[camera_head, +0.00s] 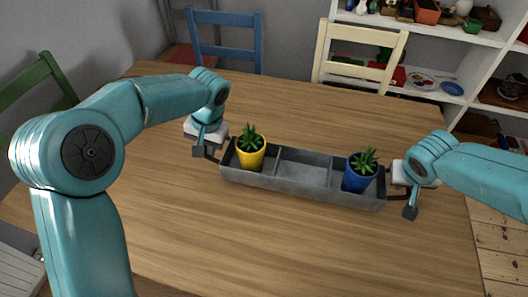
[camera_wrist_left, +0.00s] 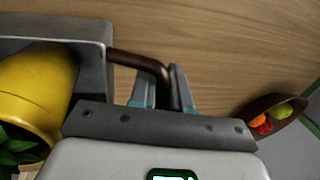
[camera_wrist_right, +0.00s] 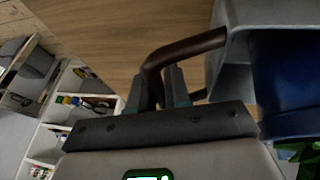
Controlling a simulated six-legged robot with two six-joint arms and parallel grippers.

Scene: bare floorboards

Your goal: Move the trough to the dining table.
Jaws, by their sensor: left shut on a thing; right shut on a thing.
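The grey trough (camera_head: 300,184) is over the wooden dining table (camera_head: 300,245) in the head view; I cannot tell whether it touches the top. A yellow pot with a plant (camera_head: 250,152) stands in its left compartment and a blue pot with a plant (camera_head: 360,176) in its right one. The middle compartment is empty. My left gripper (camera_head: 206,152) is shut on the trough's left handle, a dark brown bar (camera_wrist_left: 140,62) in the left wrist view. My right gripper (camera_head: 408,198) is shut on the right handle, which shows in the right wrist view (camera_wrist_right: 185,48).
A blue chair (camera_head: 226,45), a cream chair (camera_head: 357,58) and a green chair (camera_head: 38,80) stand around the table. White shelves (camera_head: 420,40) with dishes and pots are at the back right. A bowl of fruit (camera_wrist_left: 273,117) shows in the left wrist view. The table's front is clear.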

